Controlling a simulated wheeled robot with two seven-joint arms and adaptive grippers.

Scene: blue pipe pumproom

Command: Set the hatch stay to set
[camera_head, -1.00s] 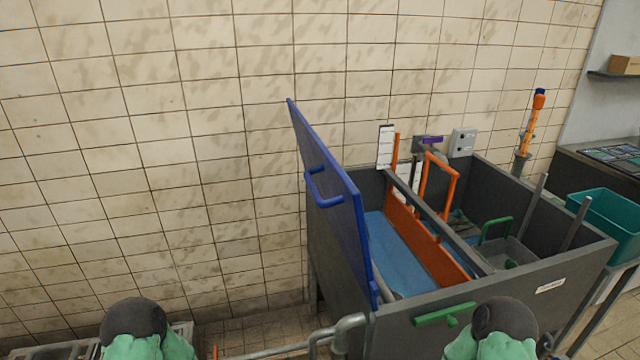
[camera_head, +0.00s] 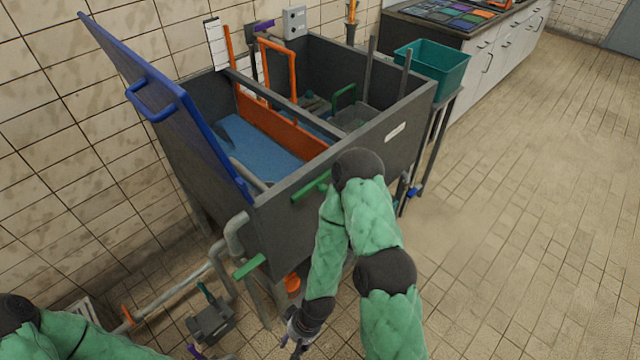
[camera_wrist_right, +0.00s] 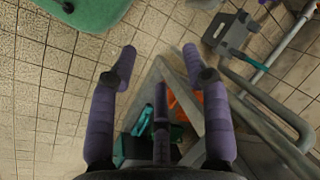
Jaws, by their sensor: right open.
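The blue hatch (camera_head: 165,100) stands raised and tilted at the left side of the dark grey tank (camera_head: 350,155). A blue handle (camera_head: 150,100) is on its outer face. I cannot tell which part is the hatch stay. My right gripper (camera_head: 296,342) hangs low in front of the tank, apart from the hatch. In the right wrist view its purple fingers (camera_wrist_right: 160,54) are spread and empty. My left gripper is not clearly visible; only its green arm shows at lower left.
Grey pipes (camera_head: 236,235) run low at the tank's front left. A grey bracket-like object (camera_head: 210,318) is near the floor. An orange frame (camera_head: 278,62) stands in the tank. A teal bin (camera_head: 432,66) is at right. The tiled floor on the right is clear.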

